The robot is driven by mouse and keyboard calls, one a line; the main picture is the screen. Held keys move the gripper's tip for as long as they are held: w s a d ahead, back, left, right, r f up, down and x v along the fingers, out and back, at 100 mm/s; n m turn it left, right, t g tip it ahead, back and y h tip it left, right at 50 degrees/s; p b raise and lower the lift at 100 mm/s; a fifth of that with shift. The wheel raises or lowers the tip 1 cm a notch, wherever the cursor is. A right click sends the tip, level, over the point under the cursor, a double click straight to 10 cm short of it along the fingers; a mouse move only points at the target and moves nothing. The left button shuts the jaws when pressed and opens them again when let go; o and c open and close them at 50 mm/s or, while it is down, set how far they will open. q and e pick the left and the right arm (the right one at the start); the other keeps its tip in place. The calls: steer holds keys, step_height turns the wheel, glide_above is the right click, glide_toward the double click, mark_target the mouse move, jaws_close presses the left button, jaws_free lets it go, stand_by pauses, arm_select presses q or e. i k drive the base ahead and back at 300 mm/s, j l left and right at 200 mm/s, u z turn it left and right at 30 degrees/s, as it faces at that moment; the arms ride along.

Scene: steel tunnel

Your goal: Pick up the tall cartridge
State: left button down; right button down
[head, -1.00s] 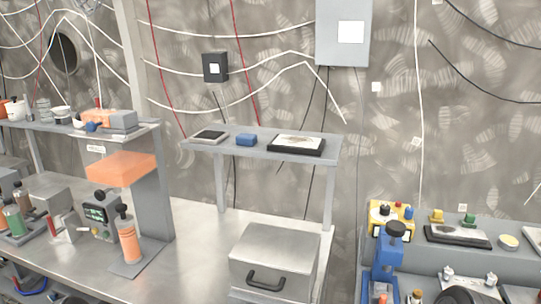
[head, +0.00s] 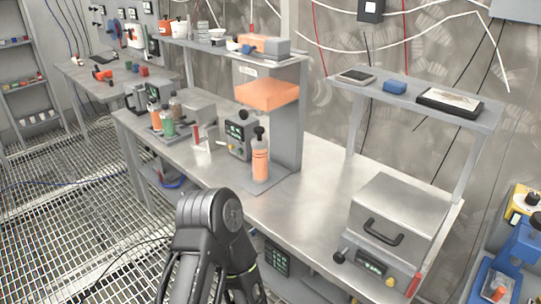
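A tall orange cylinder with a black knobbed top, which looks like the tall cartridge (head: 260,163), stands upright on a grey base plate (head: 264,186) on the steel bench. An orange block (head: 267,95) juts out above it from a grey upright panel. Shorter orange (head: 154,119) and green (head: 167,124) cylinders stand in a holder further left. A black link of my own arm rises at the bottom centre, in front of the bench. Neither of my grippers is in view.
A steel box with a black handle (head: 383,233) stands on the bench at the right. A small device with a display (head: 239,140) is just left of the tall cartridge. Bare bench top (head: 310,200) lies to its right. Grating floor (head: 65,215) is open at left.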

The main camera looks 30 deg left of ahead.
mark_target(259, 150)
steer(key=j+z, duration=0.8)
steer(key=z, duration=0.15)
steer(key=k+j, duration=0.1)
steer(key=j, duration=0.25)
steer(key=k+j+z, duration=0.1)
steer(key=j, duration=0.3)
steer(key=k+j, duration=0.1)
steer(key=j, duration=0.25)
steer(key=k+j+z, duration=0.1)
steer(key=j, duration=0.25)
steer(key=k+j, duration=0.1)
steer(key=j, duration=0.3)
steer(key=z, duration=0.05)
